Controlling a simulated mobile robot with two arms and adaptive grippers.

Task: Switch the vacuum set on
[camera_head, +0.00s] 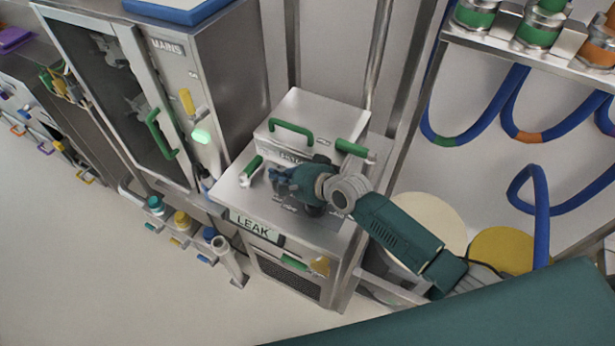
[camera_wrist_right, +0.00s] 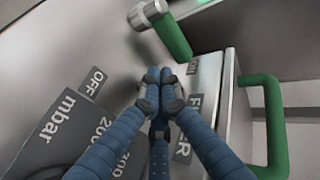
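The vacuum set (camera_head: 343,235) is a metal cabinet with a LEAK plate on its front and a box with a green handle on top. A green lever (camera_head: 251,167) with a metal pivot sits at its top left. In the right wrist view the lever (camera_wrist_right: 174,38) points toward a partly hidden ON label, with an OFF label (camera_wrist_right: 92,80) to the left. My right gripper (camera_head: 280,177) is over the top, right of the lever. Its blue fingers (camera_wrist_right: 160,76) are shut together, tips close to the lever's end; contact cannot be told. My left gripper is out of view.
A MAINS cabinet (camera_head: 228,60) with a glass door and a lit green lamp stands to the left. A second green lever (camera_head: 351,148) is at the top right. Blue hoses (camera_head: 468,133) hang at the right. Floor at the front left is clear.

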